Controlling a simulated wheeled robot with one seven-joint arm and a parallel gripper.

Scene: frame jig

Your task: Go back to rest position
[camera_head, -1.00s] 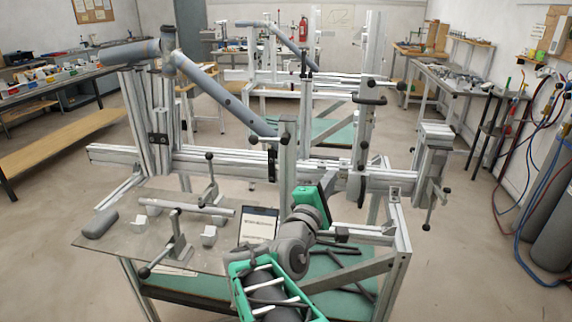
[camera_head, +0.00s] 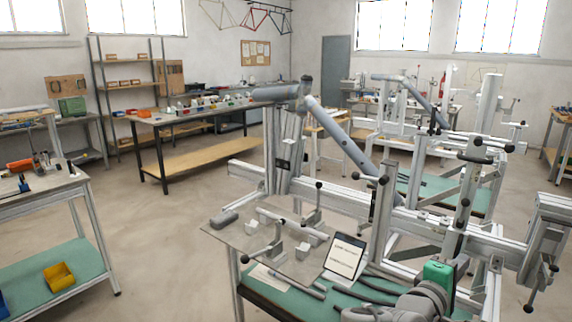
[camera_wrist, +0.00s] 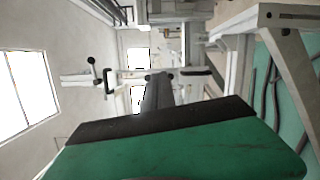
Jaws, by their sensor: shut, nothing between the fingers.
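My gripper (camera_head: 438,272) is in the lower right of the head view, its green part above the grey links of my arm. In the wrist view its green body with a dark front edge (camera_wrist: 160,122) fills the lower part. It is shut and holds nothing. It is in front of the frame jig (camera_head: 330,180), apart from the grey tubes clamped there as far as I can tell. The fingertips are not clearly visible.
Open floor (camera_head: 165,235) lies between the bench and the jig.

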